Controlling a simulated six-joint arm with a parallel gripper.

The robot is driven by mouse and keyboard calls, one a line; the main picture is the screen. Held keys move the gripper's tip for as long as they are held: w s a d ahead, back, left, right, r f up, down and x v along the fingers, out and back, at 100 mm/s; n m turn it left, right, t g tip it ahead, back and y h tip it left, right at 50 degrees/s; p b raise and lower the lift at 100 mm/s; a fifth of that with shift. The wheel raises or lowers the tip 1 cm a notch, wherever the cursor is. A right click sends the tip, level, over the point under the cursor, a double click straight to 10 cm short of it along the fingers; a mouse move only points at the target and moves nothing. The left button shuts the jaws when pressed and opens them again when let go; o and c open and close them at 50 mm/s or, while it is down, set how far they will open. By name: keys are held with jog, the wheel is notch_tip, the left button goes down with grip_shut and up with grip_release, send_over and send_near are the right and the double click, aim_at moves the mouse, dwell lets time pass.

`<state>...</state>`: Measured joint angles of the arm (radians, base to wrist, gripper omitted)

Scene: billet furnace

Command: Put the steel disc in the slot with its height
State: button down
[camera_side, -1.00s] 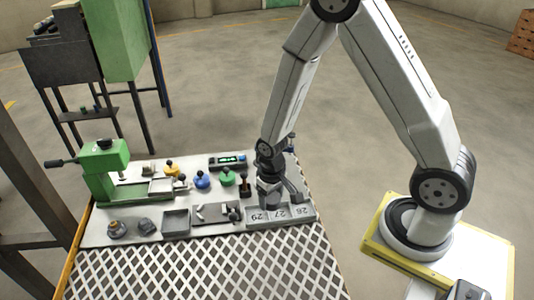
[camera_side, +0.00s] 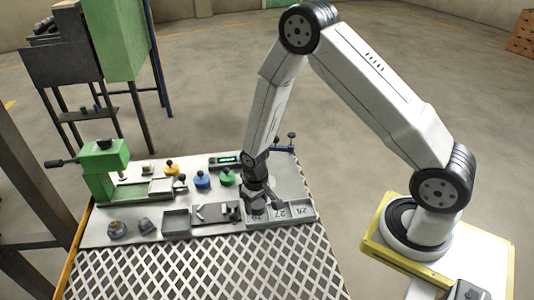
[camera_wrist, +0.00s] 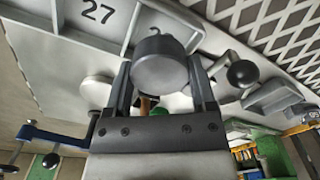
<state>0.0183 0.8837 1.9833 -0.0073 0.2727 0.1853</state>
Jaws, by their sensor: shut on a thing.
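The steel disc (camera_wrist: 160,62) is a round grey piece with a flat face. My gripper (camera_wrist: 160,75) is shut on it, one finger on each side. In the side view my gripper (camera_side: 257,207) is low at the left compartment of the slot tray (camera_side: 303,218). The compartments carry painted numbers; 27 is readable on the middle one in the wrist view, and the left number is mostly hidden. The disc covers part of the compartment beside 27. I cannot tell whether it touches the tray floor.
A green press (camera_side: 104,170) stands at the left of the bench. Blue (camera_side: 202,180), green (camera_side: 227,177) and yellow (camera_side: 171,169) knobbed pieces stand behind the tray. A small display box (camera_side: 224,161) is at the back. An empty grey tray (camera_side: 176,223) lies left. White lattice (camera_side: 205,265) covers the front.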

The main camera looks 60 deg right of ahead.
aim_at(256, 212)
jog(key=shift+w+f, duration=0.2)
jog(key=shift+f, duration=0.1)
jog(key=shift+s+f, duration=0.1)
jog(key=shift+f, duration=1.3)
jog(key=shift+f, duration=0.5)
jog(key=shift+c, duration=1)
grip_release()
jog(key=shift+r, duration=0.95)
notch_tip(256, 212, up, 10)
jog(key=shift+f, duration=0.1)
jog(key=shift+r, duration=0.65)
